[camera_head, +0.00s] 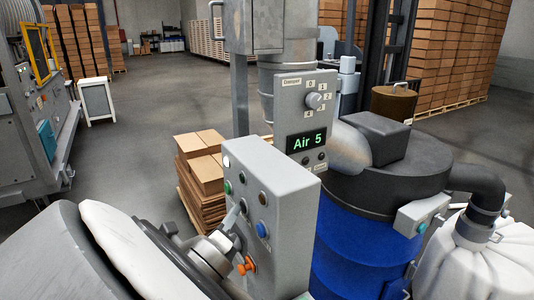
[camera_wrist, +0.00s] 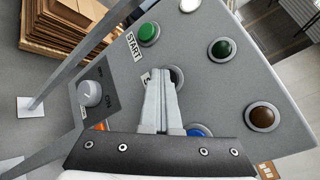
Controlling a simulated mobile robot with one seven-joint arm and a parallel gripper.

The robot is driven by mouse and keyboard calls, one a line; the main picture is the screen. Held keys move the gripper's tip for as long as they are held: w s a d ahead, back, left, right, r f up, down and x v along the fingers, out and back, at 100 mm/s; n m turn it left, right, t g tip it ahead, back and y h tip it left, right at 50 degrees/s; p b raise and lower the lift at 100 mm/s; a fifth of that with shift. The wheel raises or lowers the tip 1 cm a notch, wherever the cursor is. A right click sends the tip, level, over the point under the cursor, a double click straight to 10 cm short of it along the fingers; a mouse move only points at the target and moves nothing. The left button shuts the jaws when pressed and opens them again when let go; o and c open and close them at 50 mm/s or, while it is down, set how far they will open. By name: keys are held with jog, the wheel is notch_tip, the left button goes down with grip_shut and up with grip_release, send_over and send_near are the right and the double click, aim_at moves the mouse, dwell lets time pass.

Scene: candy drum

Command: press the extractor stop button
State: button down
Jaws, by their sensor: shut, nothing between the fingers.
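A grey control box (camera_head: 285,180) stands in front of me with several buttons on its sloped face. In the wrist view, a green button (camera_wrist: 148,33) is labelled START. Below it, a dark button (camera_wrist: 177,75) is mostly hidden by my fingertips, and its label is covered after a first letter that looks like S. My gripper (camera_wrist: 161,78) is shut and empty, its tips over this dark button; I cannot tell whether they touch. In the head view, my gripper (camera_head: 242,206) is at the box face, below the green button (camera_head: 228,188).
A blue button (camera_wrist: 199,131), a dark green lamp (camera_wrist: 221,49), a brown one (camera_wrist: 262,116) and a rotary knob (camera_wrist: 90,93) surround the fingers. Behind the box stand a damper panel (camera_head: 292,88) reading "Air 5" and a blue drum (camera_head: 350,235). Cartons (camera_head: 205,170) are stacked behind.

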jog(key=shift+s+a+p, duration=0.4)
jog(key=shift+a+p, duration=0.2)
jog(key=shift+p, duration=0.05)
jog(key=s+a+p, duration=0.1)
jog(key=a+p, duration=0.1)
jog(key=a, duration=0.1)
jog(key=s+a+p, duration=0.1)
jog(key=shift+s+a, duration=0.2)
jog(key=shift+s, duration=0.1)
jog(key=shift+s, duration=0.15)
dwell(0.6)
